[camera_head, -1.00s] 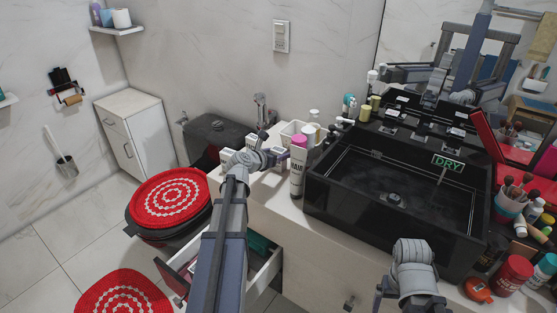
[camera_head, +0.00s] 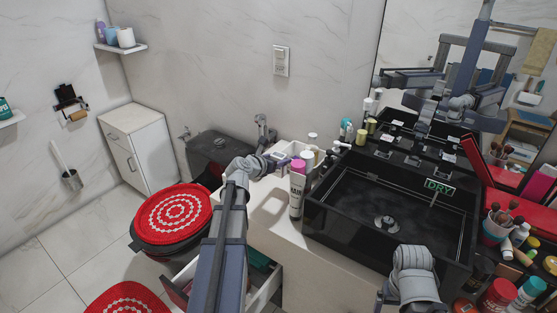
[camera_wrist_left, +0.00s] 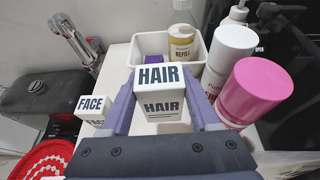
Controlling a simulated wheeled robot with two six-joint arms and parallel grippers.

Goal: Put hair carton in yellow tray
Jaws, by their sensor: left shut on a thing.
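The hair carton, a small white box marked HAIR, shows in the left wrist view (camera_wrist_left: 160,85) between the purple fingers. My left gripper (camera_wrist_left: 160,100) is shut on it, with the label up and facing the camera. In the head view my left gripper (camera_head: 283,161) is over the counter, left of the black sink and close to a white tray. The carton there is small and hard to make out. The white tray (camera_wrist_left: 138,47) lies just beyond the carton in the wrist view. I see no yellow tray. My right arm shows at the lower right of the head view; its fingers do not show.
A white FACE carton (camera_wrist_left: 92,107) stands left of the gripper. The black sink (camera_head: 325,225) fills the counter's middle. A drawer (camera_head: 266,290) is open below.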

